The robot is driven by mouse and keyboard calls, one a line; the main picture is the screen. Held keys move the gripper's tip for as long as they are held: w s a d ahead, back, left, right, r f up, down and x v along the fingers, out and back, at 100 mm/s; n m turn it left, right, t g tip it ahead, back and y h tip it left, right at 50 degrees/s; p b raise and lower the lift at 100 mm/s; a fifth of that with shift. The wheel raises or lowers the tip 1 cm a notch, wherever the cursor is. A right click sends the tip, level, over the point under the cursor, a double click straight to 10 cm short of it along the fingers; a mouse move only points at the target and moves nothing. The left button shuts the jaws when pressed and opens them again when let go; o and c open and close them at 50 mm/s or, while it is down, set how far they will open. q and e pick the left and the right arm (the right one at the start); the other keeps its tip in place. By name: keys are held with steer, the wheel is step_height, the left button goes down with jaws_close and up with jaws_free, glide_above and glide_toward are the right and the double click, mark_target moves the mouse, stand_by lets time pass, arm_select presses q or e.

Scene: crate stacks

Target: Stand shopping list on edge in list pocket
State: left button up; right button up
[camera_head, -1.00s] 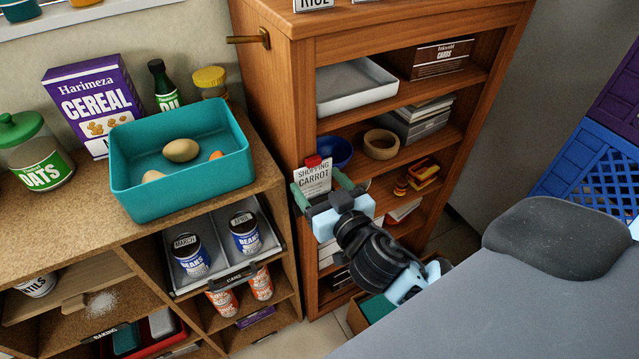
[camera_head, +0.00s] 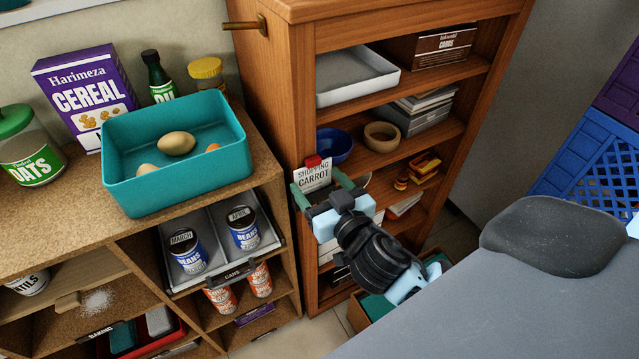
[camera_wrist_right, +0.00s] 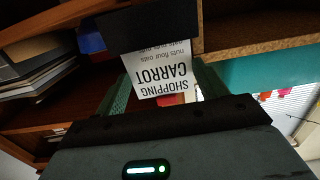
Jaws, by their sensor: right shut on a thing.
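The shopping list (camera_head: 313,176) is a white card with dark print, "SHOPPING" and "CARROT" readable. It stands upright at the front left edge of the wooden bookcase (camera_head: 293,120). My right gripper (camera_head: 322,189) is shut on the list, its green fingers around the lower part. In the right wrist view, the list (camera_wrist_right: 163,70) appears upside down between the fingers of the right gripper (camera_wrist_right: 162,88). A small red piece (camera_head: 312,161) shows at the list's top edge. I cannot make out the list pocket; the list and gripper may hide it. My left gripper is not in view.
A teal bin (camera_head: 150,190) with eggs stands on the counter to the left. A cans tray (camera_head: 168,245) juts out below it. A brass rod (camera_head: 248,24) sticks out above.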

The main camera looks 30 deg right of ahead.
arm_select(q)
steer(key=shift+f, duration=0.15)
arm_select(e)
steer(key=shift+f, duration=0.25)
steer(key=o, duration=1)
steer(key=shift+r, duration=0.1)
steer(key=shift+c, duration=0.2)
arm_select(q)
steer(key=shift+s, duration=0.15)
arm_select(e)
steer(key=shift+o, duration=0.4)
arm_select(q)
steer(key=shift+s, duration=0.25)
arm_select(e)
steer(key=s, duration=0.2)
steer(key=shift+s+b, duration=0.3)
steer(key=shift+s, duration=0.1)
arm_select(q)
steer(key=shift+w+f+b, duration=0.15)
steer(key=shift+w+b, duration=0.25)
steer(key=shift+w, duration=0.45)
arm_select(e)
steer(key=s, duration=0.5)
steer(key=shift+a+r, duration=0.2)
